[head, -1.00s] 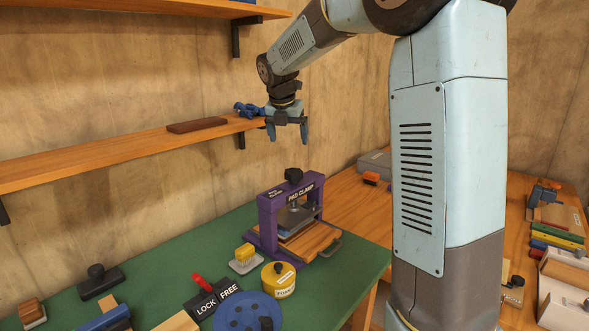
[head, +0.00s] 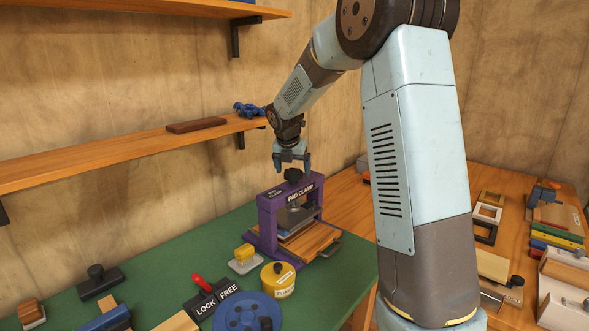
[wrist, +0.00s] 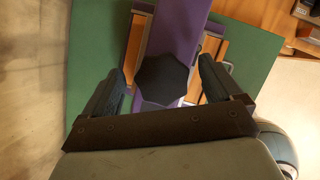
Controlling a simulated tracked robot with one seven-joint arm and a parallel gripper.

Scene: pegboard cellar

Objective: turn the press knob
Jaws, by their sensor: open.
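The press is a purple frame (head: 267,218) labelled PAD CLAMP, standing on the green mat. Its black knob (head: 293,175) sits on top of the frame's crossbar. My gripper (head: 292,166) points down just above the knob, with its fingers apart. In the wrist view the dark, many-sided knob (wrist: 163,79) lies between the two open fingertips of my gripper (wrist: 160,82), with a gap on each side. I cannot tell whether the fingertips are down to the knob's height.
A wooden shelf (head: 100,161) on the wall left of my gripper holds a brown block (head: 197,125) and a blue object (head: 249,110). A yellow tin (head: 278,281), a LOCK/FREE lever (head: 203,284) and a blue disc (head: 247,314) stand in front of the press on the green mat (head: 165,264).

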